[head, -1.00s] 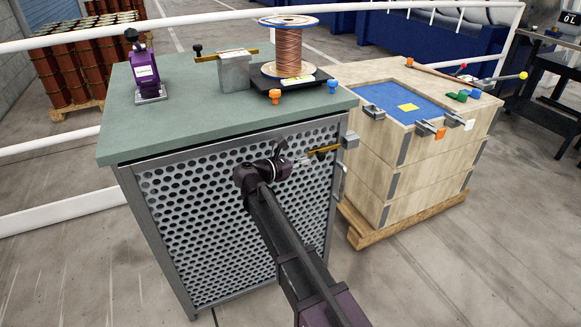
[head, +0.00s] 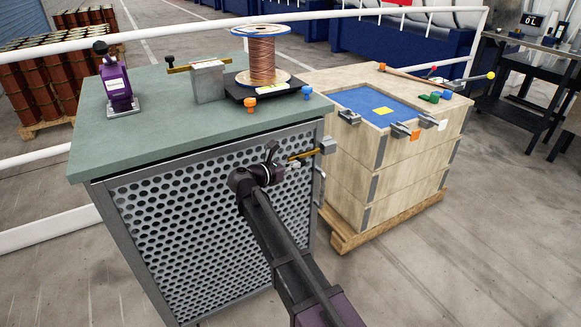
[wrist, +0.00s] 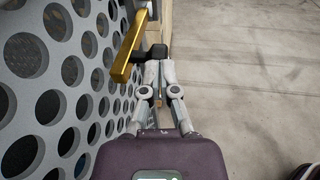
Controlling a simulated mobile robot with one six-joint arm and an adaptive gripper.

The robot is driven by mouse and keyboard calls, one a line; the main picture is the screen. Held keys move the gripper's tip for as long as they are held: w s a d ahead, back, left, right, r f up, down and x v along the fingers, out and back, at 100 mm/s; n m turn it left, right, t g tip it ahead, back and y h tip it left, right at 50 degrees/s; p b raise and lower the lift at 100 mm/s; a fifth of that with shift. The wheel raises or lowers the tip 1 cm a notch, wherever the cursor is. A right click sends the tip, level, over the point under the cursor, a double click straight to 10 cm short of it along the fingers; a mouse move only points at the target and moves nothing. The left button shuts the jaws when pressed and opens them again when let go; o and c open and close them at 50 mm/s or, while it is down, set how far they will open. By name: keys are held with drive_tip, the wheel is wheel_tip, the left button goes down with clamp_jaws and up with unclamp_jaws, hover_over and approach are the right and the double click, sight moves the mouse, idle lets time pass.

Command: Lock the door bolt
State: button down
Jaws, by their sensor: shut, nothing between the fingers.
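The door bolt (head: 301,156) is a brass bar high on the right side of the cabinet's perforated door (head: 200,225). Its right end points at a grey block (head: 327,146) at the cabinet's right edge; I cannot tell whether it enters the block. In the wrist view the brass bar (wrist: 128,48) lies ahead and left of my gripper (wrist: 158,72), with a black knob (wrist: 157,51) sticking out to the right. My fingers are shut and empty, their tips just short of the knob; I cannot tell whether they touch it. In the head view my wrist hides part of the door.
A green-topped cabinet (head: 150,140) carries a copper spool (head: 262,55), a purple device (head: 115,85) and a grey block with a brass bar (head: 208,82). A wooden crate (head: 400,165) stands close on the right. Floor is free in front of the crate.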

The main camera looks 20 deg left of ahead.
drive_tip(key=x, duration=0.4)
drive_tip(key=shift+w+d+r, duration=0.15)
drive_tip(key=shift+d+r, duration=0.2)
drive_tip(key=shift+d, duration=0.2)
drive_tip(key=p, duration=0.2)
approach(304, 161)
drive_tip(key=v, duration=0.3)
drive_tip(key=shift+f, duration=0.1)
idle(0.6)
